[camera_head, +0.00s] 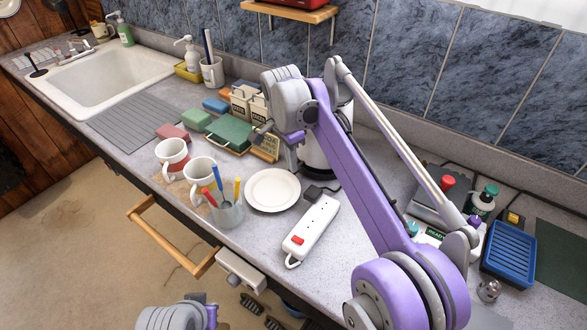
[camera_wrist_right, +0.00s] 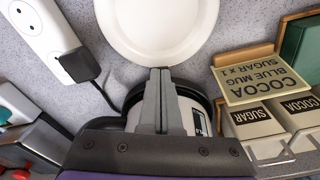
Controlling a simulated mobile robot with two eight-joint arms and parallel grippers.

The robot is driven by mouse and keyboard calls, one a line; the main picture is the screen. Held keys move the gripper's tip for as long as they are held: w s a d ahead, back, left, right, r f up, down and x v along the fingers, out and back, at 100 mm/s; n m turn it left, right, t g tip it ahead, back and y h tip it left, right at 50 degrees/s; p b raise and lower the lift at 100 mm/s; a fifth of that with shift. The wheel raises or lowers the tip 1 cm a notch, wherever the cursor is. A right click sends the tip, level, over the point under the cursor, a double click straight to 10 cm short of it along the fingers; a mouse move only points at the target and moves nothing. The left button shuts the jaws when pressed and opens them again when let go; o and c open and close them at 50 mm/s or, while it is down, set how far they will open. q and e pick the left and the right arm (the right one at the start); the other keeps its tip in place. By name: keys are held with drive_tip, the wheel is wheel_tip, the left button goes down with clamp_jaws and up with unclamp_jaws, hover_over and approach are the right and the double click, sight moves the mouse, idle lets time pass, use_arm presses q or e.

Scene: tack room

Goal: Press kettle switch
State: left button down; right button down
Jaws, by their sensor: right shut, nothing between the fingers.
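The kettle (camera_head: 316,157), pale with dark parts, stands on the counter, mostly hidden behind my right arm in the head view. In the right wrist view the kettle (camera_wrist_right: 203,98) shows its dark rim and pale body behind my fingers. My right gripper (camera_wrist_right: 160,72) is shut and empty, its fingertips over the kettle's edge beside the white plate (camera_wrist_right: 158,22); I cannot tell whether it touches the kettle. In the head view the right gripper (camera_head: 292,160) hangs just left of the kettle. The kettle switch cannot be made out.
A white power strip (camera_head: 311,226) lies near the plate. Two mugs (camera_head: 173,158) and a glass of pens (camera_head: 228,213) stand left. Sugar and cocoa boxes (camera_wrist_right: 253,124) and a recipe card (camera_wrist_right: 262,72) are close beside the kettle. The sink (camera_head: 100,80) is far left.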

drive_tip(key=shift+s+a+f, duration=0.1)
drive_tip(key=shift+s+a+r+p, duration=0.25)
drive_tip(key=shift+s+a+p, duration=0.15)
drive_tip(key=shift+a, duration=0.2)
drive_tip(key=shift+s+a+r+p, duration=0.25)
drive_tip(key=shift+s+a, duration=0.1)
drive_tip(key=shift+a, duration=0.25)
drive_tip(key=shift+f, duration=0.1)
wheel_tip(320, 180, up, 11)
drive_tip(key=p, duration=0.2)
drive_tip(key=shift+s+a, duration=0.2)
drive_tip(key=shift+a, duration=0.25)
drive_tip(key=shift+f, duration=0.15)
